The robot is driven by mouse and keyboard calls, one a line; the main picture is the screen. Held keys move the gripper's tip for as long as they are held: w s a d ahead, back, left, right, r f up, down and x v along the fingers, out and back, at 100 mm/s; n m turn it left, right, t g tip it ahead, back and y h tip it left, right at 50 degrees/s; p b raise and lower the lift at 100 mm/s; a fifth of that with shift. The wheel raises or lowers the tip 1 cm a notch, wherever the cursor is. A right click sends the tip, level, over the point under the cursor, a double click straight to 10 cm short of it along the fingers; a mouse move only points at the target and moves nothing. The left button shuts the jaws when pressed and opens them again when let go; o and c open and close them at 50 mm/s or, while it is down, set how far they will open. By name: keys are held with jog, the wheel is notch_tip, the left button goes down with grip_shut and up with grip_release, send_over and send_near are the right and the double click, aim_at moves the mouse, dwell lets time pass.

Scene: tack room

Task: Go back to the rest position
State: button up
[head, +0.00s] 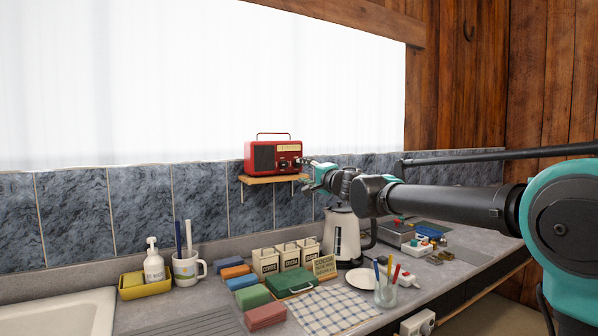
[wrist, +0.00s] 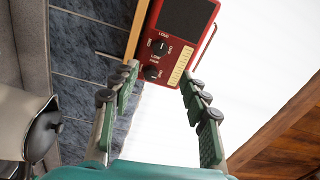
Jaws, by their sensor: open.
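My gripper (head: 311,165) is stretched out to the right end of the red radio (head: 273,157), on a small wooden shelf (head: 272,179) on the tiled wall. In the wrist view my gripper (wrist: 160,75) is open, with its green-padded fingers apart and nothing held between them. The radio (wrist: 180,45) lies just beyond the fingertips, its dark knobs and pale dial facing the camera. I cannot tell whether a fingertip touches it. My arm reaches in from the right over the counter.
Canisters (head: 289,257), coloured blocks, a checked cloth (head: 325,305) and a mug (head: 187,268) crowd the counter. A sink (head: 60,314) is at the left.

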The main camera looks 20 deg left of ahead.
jog(key=shift+s+d, duration=0.15)
jog(key=shift+d, duration=0.05)
dwell(0.3)
jog(key=w+d+f+m+t+h, duration=0.15)
jog(key=d+f+h, duration=0.3)
jog(key=d, duration=0.55)
jog(key=w+d+f+m+t+h, duration=0.1)
jog(key=w+d+f+t+h, duration=0.3)
jog(key=d, duration=0.7)
jog(key=s+d+f+g+h, duration=0.2)
jog(key=s+d+f+h, duration=0.1)
jog(key=d+f, duration=0.5)
jog(key=s+d+f+g+h, duration=0.25)
jog(key=d+f, duration=0.35)
jog(key=d, duration=0.3)
jog(key=s+d+f+n+g+h, duration=0.1)
jog(key=s+d+f+n+g, duration=0.1)
jog(key=s+d+f, duration=0.45)
jog(key=s+d+f+n+g+h, duration=0.15)
jog(key=s+d+f, duration=0.25)
jog(key=s+f, duration=0.45)
jog(key=s+f+n+g+y, duration=0.2)
jog(key=s+f+n+g, duration=0.3)
jog(key=s+f, duration=0.8)
jog(key=s, duration=0.4)
jog(key=shift+d, duration=0.15)
